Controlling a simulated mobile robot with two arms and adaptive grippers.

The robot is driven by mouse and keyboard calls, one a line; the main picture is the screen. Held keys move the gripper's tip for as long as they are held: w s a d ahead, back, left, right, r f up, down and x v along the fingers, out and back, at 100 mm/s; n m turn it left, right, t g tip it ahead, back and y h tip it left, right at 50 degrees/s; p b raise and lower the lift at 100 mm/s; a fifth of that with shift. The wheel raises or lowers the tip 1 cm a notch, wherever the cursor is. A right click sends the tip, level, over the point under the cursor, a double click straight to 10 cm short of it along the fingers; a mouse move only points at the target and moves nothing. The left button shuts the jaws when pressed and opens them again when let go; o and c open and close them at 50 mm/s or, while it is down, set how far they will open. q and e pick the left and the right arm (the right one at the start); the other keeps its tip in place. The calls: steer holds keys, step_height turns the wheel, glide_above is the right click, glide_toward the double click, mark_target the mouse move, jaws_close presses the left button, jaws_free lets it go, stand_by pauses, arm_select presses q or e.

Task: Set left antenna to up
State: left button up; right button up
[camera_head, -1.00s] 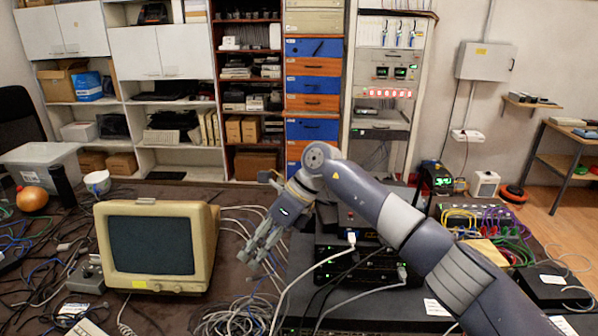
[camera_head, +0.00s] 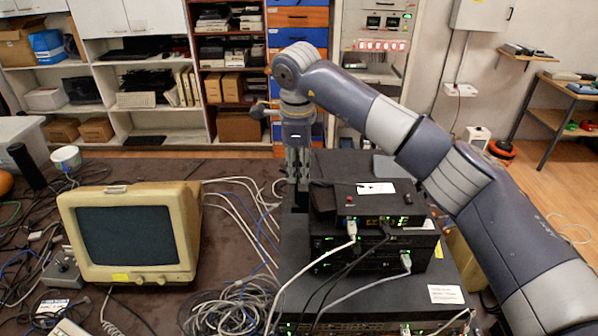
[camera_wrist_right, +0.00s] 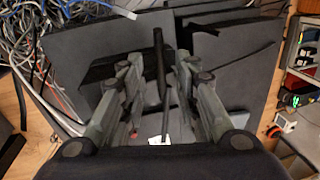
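The router, a black box (camera_head: 372,209) with a white label and a red button on top, sits on a stack of dark devices. In the right wrist view a thin black rod (camera_wrist_right: 160,65), apparently one of its antennas, stands between my right gripper's fingers (camera_wrist_right: 161,60). Both fingers are spread, with a gap on each side of the rod. In the head view my right gripper (camera_head: 298,178) points down at the router's back left corner. The antennas are hard to make out there against the dark boxes. My left gripper is not in view.
A beige monitor (camera_head: 130,235) stands left of the stack. Loose white cables (camera_head: 235,305) lie between them, and several cables plug into the devices' fronts. Shelves (camera_head: 150,120) stand behind the table.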

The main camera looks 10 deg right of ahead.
mark_target(299, 177)
steer(key=shift+w+d+f+p, duration=0.1)
steer(key=shift+w+f+p, duration=0.15)
steer(key=shift+f, duration=0.8)
steer(key=shift+w+f+p, duration=0.15)
steer(key=shift+f+p, duration=0.05)
steer(key=shift+f, duration=0.8)
jaws_close()
